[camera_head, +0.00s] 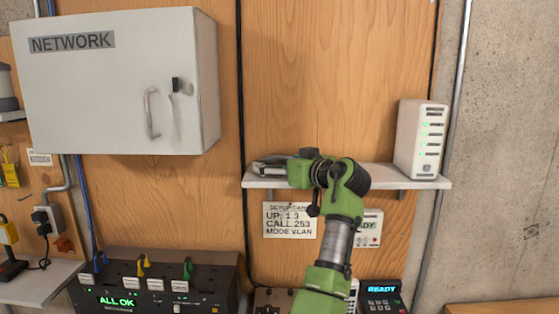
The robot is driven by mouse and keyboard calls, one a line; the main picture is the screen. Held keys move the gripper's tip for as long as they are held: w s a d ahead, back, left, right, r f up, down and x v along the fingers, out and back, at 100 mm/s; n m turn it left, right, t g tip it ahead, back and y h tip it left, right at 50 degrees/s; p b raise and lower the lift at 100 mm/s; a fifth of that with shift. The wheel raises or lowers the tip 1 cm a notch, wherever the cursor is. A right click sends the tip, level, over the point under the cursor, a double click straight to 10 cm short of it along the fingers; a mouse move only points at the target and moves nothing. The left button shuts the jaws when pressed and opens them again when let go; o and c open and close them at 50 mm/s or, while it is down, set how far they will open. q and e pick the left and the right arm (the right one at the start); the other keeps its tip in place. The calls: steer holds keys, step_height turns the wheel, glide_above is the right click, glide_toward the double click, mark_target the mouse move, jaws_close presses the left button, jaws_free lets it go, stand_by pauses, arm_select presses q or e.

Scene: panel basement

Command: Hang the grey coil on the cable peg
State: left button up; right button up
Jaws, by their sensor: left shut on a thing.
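My left gripper (284,168) is at the left part of the wall shelf (390,178), with its green arm rising from the bottom of the head view. It is shut on a small grey thing (268,164) at the shelf's left end, which looks like the grey coil. Its shape is too small and too covered to tell clearly, and so is whether it touches the shelf. I cannot make out a cable peg. My right gripper is not in view.
A white device (421,140) with green lights stands on the shelf's right end. A grey NETWORK cabinet (110,85) juts out at upper left. A black panel (155,285) with coloured plugs is below it. The setup card (289,220) hangs under the shelf. The wooden wall above the shelf is clear.

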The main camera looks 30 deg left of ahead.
arm_select(q)
steer(key=shift+f, duration=0.3)
steer(key=o, duration=1.2)
steer(key=shift+r, duration=0.1)
steer(key=shift+c, duration=0.2)
